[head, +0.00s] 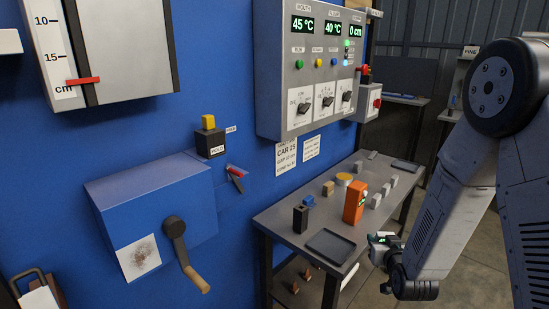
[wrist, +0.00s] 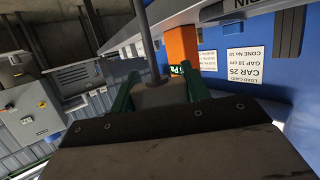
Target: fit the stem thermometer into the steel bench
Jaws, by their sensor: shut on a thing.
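The steel bench (head: 285,223) is a dark table against the blue wall in the head view, with small items on top. My gripper (head: 382,248) is beyond the bench's right edge and appears apart from it. In the wrist view, the green fingers of my gripper (wrist: 155,90) are shut on a small grey body with a thin grey stem, which I take as the stem thermometer (wrist: 150,40). The stem runs up the picture, away from the fingers. Most of its body is hidden by my gripper. In the head view a small green-lit display shows at the gripper.
An orange instrument (head: 355,202) stands on the bench beside a dark tray (head: 330,246). A black block (head: 300,219), a yellow-topped round thing (head: 344,179) and several small grey blocks share the top. A control panel (head: 310,75) hangs above. A blue box with a crank (head: 175,228) is left.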

